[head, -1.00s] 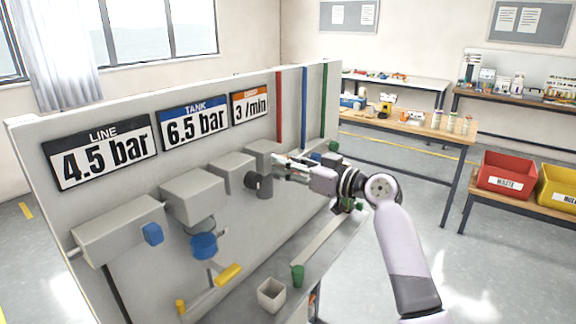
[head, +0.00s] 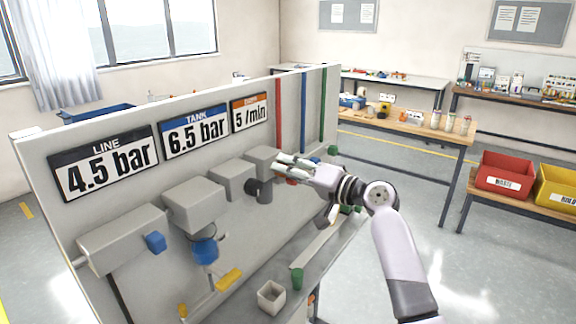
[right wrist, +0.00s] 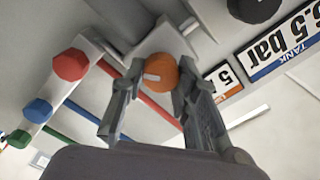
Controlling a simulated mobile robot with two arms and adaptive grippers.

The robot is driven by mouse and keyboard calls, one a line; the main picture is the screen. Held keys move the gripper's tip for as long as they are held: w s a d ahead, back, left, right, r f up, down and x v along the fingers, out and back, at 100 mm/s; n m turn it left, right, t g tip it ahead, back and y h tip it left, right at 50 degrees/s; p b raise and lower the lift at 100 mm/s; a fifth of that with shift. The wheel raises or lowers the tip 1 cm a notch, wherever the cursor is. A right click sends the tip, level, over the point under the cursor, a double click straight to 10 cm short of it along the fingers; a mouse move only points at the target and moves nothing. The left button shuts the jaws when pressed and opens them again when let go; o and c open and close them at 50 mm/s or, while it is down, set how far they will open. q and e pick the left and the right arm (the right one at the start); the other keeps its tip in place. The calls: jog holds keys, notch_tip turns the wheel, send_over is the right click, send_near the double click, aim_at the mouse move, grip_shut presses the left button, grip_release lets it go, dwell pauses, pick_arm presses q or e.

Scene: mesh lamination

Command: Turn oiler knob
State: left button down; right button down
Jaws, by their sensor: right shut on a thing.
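The orange oiler knob (right wrist: 162,71) with a pale mark sits on a grey block in the right wrist view. My right gripper (right wrist: 159,78) has one finger on each side of it and is shut on it. In the head view the right gripper (head: 285,164) is at the grey panel, beside the far grey block (head: 261,160), and mostly hides the knob. The orange-topped drip sign (head: 250,113) reads 5 /min. My left gripper is out of view.
The line sign (head: 104,164) reads 4.5 bar and the tank sign (head: 194,130) 6.5 bar. A blue knob (head: 155,242) and a blue bowl (head: 204,250) are nearer. A small white cup (head: 271,296) and a green-topped item (head: 297,278) stand below.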

jog(key=shift+m+p, duration=0.6)
jog(key=shift+m, duration=0.7)
jog(key=c, duration=1.2)
grip_release()
jog(key=shift+c, duration=0.2)
jog(key=shift+d+f, duration=0.1)
jog(key=v, duration=1.2)
